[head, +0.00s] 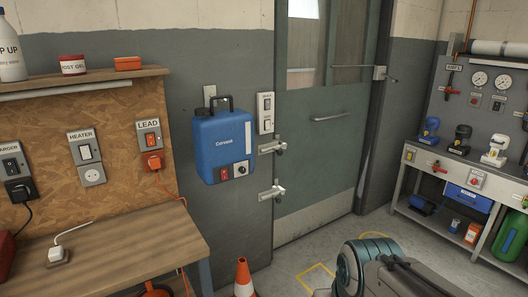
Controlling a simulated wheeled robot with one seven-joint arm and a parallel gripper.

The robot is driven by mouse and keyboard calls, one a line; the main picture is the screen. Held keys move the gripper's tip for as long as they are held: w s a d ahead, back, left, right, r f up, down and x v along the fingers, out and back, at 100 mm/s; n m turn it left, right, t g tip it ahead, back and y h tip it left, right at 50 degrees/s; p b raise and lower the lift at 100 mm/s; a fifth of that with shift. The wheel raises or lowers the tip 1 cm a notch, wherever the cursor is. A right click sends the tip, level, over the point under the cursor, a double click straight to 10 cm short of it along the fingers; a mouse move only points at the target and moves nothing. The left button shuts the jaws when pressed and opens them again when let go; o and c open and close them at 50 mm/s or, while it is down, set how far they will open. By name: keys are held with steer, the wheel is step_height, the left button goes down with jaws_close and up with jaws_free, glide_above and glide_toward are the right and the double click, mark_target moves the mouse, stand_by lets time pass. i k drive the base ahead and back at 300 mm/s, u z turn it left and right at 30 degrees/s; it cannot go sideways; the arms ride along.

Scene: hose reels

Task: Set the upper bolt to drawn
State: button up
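The upper bolt (271,148) is a small light metal bolt at the left edge of the grey-green door (315,151), just right of the blue box. A similar lower bolt (272,191) sits below it on the same edge. Both lie roughly level, with a handle end toward the door. The picture is too small to tell whether either bolt is drawn or shot. The door looks closed. My gripper is not in view, and nothing of mine is seen touching the bolts.
A blue box (223,145) hangs left of the bolts, with a switch plate (265,112) above them. An orange cone (244,278) stands on the floor below. A wooden bench (115,250) is at left, a tool bench (450,182) at right.

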mark_target(279, 152)
steer(key=z, duration=0.5)
steer(key=i, duration=3.25)
steer(key=u, duration=0.45)
